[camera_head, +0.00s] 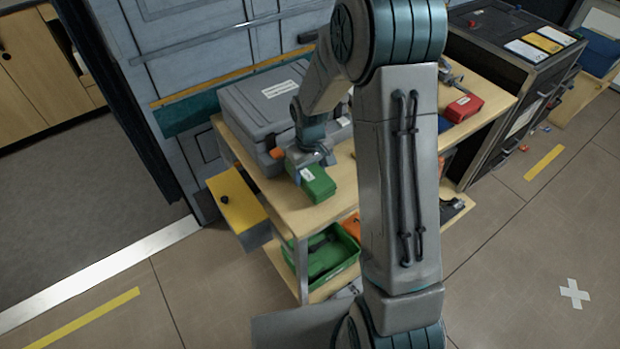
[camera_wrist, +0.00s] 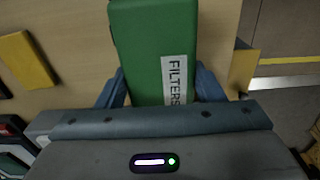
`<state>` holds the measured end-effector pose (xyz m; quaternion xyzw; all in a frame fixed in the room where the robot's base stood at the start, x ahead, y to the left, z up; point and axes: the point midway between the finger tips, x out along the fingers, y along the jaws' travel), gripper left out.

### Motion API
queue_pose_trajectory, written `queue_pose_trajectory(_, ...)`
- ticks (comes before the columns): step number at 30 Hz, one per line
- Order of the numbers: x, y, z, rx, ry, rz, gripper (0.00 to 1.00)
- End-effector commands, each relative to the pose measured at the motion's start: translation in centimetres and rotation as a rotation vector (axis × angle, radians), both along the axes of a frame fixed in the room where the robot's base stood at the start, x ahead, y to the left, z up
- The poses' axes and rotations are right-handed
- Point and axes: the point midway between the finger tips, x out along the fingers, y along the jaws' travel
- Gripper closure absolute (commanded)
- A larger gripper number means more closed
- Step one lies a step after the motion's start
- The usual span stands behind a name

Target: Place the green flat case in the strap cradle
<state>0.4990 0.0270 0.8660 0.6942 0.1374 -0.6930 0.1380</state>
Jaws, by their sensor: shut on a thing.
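The green flat case (camera_head: 317,184), with a white label, is in my gripper (camera_head: 307,163) near the front left edge of the wooden workbench. In the wrist view the case (camera_wrist: 150,45) reads "FILTERS" and lies between the two blue fingers of my gripper (camera_wrist: 155,88), which are closed on its sides. I cannot tell whether the case touches the bench top. I cannot make out the strap cradle; my arm hides the middle of the bench.
A large grey case (camera_head: 265,105) stands behind my gripper. A yellow-topped drawer (camera_head: 238,200) sticks out at the bench's left. A green bin (camera_head: 330,256) is on the lower shelf. A red box (camera_head: 463,107) lies on the right. A yellow item (camera_wrist: 27,62) lies on the bench.

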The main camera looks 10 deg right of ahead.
Motion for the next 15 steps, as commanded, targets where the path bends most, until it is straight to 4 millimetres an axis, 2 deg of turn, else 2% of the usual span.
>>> queue_pose_trajectory(7,-0.1,0.0,-3.1,-0.001,0.004,0.001,0.72)
queue_pose_trajectory(15,0.0,0.0,-3.6,0.0,0.001,0.001,0.72)
